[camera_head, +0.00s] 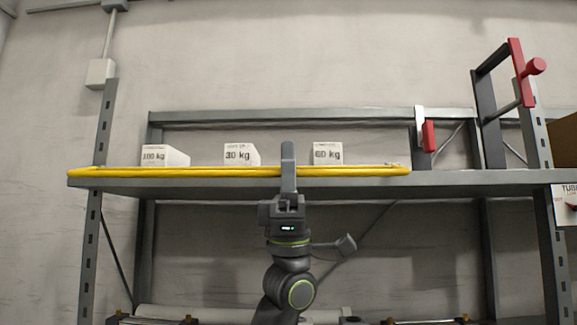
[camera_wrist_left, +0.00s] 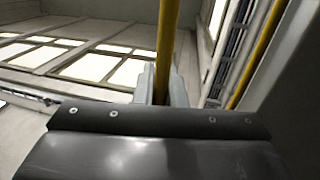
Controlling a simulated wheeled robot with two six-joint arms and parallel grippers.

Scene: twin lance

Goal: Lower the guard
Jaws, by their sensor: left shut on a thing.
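The guard is a long yellow rail (camera_head: 210,171) that runs level along the front edge of the shelf (camera_head: 460,178). It looks like a narrow loop seen nearly edge-on. My left gripper (camera_head: 288,158) reaches up from below and is shut on the rail, right of the rail's middle. In the left wrist view the yellow bar (camera_wrist_left: 167,45) passes between the grey fingers (camera_wrist_left: 164,84). The fingers hide a short piece of the rail. My right gripper is not in view.
White blocks marked 100 kg (camera_head: 163,156), 30 kg (camera_head: 240,155) and 60 kg (camera_head: 328,153) stand on the shelf behind the rail. A red-handled bracket (camera_head: 429,136) and a dark frame with a red bar (camera_head: 519,73) stand at the right. A cardboard box (camera_head: 564,141) sits far right.

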